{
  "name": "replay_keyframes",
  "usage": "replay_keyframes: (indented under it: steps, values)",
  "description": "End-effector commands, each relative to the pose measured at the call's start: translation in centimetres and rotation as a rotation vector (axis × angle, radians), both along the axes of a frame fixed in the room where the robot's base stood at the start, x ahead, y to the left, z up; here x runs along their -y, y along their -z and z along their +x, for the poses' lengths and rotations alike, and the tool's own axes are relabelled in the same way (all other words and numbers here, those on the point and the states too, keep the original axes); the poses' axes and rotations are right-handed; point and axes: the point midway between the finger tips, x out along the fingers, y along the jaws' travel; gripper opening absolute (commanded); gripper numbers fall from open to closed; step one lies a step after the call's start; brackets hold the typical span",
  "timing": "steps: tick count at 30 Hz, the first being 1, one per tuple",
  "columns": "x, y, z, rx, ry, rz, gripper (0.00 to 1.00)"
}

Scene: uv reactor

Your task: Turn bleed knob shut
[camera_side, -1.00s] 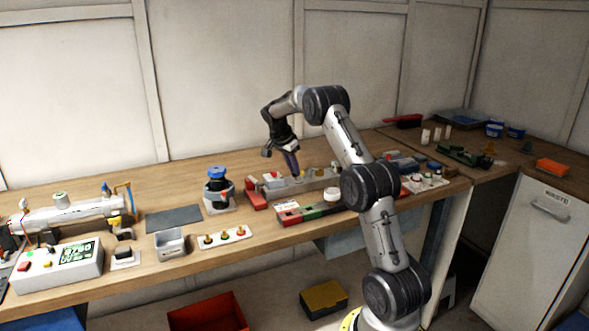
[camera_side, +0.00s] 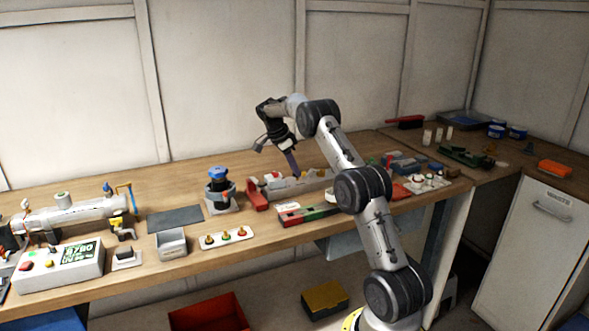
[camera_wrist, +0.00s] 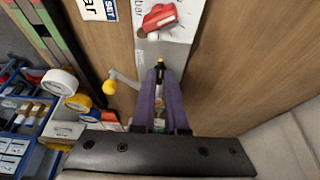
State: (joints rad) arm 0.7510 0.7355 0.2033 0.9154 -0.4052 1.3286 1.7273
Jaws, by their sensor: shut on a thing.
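A grey fixture block (camera_side: 312,184) stands on the bench; in the wrist view its light panel (camera_wrist: 178,50) carries a red knob (camera_wrist: 160,18). My gripper (camera_side: 295,173) reaches down to the block. In the wrist view its purple fingers (camera_wrist: 160,80) are shut around this small knob, hiding its lower part. Any marking of its turned position is not readable.
A crank lever with a yellow end (camera_wrist: 108,87) sticks out left of the fingers. A green and red rail (camera_side: 308,212) lies in front of the block, and a blue-topped pot (camera_side: 219,190) stands to the left. A dark mat (camera_side: 175,218) lies farther left.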

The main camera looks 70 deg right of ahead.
Motion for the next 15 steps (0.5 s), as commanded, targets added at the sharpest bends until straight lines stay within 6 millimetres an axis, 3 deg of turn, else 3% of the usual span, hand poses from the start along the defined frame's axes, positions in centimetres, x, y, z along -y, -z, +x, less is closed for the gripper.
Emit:
replay_keyframes:
  steps: [6,7,11,15]
  values:
    - [0.01,-0.03,-0.01,0.002,0.003,0.000,0.00]
    - [0.00,-0.02,0.00,0.002,0.003,0.000,0.15]
    - [0.00,-0.01,0.00,0.001,0.002,0.000,0.38]
    - [0.01,0.00,-0.01,0.001,0.001,0.000,0.41]
